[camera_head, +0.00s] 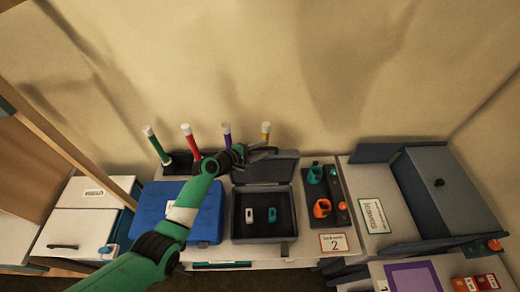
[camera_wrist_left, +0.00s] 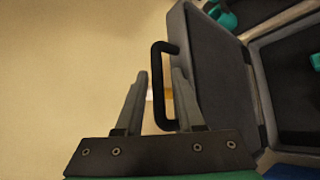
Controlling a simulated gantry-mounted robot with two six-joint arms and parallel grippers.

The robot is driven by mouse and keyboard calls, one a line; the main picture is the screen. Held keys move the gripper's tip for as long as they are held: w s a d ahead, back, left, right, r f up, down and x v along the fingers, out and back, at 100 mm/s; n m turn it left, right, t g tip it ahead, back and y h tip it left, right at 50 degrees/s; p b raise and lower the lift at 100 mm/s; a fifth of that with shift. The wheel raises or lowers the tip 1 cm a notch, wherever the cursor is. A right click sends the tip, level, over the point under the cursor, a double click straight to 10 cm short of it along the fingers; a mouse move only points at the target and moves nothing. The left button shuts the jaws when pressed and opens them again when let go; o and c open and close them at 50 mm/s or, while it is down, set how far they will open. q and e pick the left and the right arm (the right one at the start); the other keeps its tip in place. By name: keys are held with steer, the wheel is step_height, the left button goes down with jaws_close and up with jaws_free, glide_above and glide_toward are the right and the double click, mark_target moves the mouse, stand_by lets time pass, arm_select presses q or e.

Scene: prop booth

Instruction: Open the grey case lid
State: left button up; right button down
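The grey case (camera_head: 236,213) stands on the table with its lid (camera_head: 272,169) raised at the back, showing the dark interior. A white piece (camera_head: 249,215) and a teal piece (camera_head: 272,215) lie inside. My left gripper (camera_head: 262,151) is at the top edge of the lid. In the left wrist view, the lid (camera_wrist_left: 215,75) carries a black handle (camera_wrist_left: 157,80). The fingers of my left gripper (camera_wrist_left: 160,78) are apart, with the handle between them and a gap visible beside it. My right gripper is not in view.
A blue case (camera_head: 150,205) lies left of the grey case, partly under my left arm. Several coloured sticks (camera_head: 188,137) stand behind. A dark holder with orange and teal parts (camera_head: 322,207) is at the right. A grey-blue box (camera_head: 440,185) stands farther right.

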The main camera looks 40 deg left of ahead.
arm_select(q)
steer(key=shift+s+r+p, duration=0.1)
steer(key=shift+s+p, duration=0.25)
steer(key=shift+s, duration=0.15)
steer(key=p+v, duration=0.5)
steer(key=v, duration=0.5)
steer(key=shift+s+r, duration=0.2)
steer(key=shift+s, duration=0.05)
steer(key=shift+a, duration=0.2)
steer(key=c, duration=0.3)
steer(key=shift+w+r+m+t, duration=0.3)
steer(key=shift+r+m, duration=0.4)
steer(key=shift+r, duration=0.05)
steer(key=shift+c, duration=1.4)
steer(key=shift+m+t, duration=0.7)
steer(key=shift+t, duration=0.2)
steer(key=a+f+b, duration=0.1)
steer(key=b, duration=0.2)
steer(key=w+a+b, duration=0.1)
steer(key=b, duration=0.2)
steer(key=a+f+b, duration=0.1)
steer(key=b, duration=0.2)
steer(key=shift+w+a+f, duration=0.15)
steer(key=shift+w+f, duration=0.15)
jaws_close()
steer(key=a+f+t+y+b, duration=0.2)
steer(key=a+f+b, duration=0.3)
steer(key=b, duration=0.8)
steer(key=a, duration=0.2)
steer(key=shift+s+a, duration=0.35)
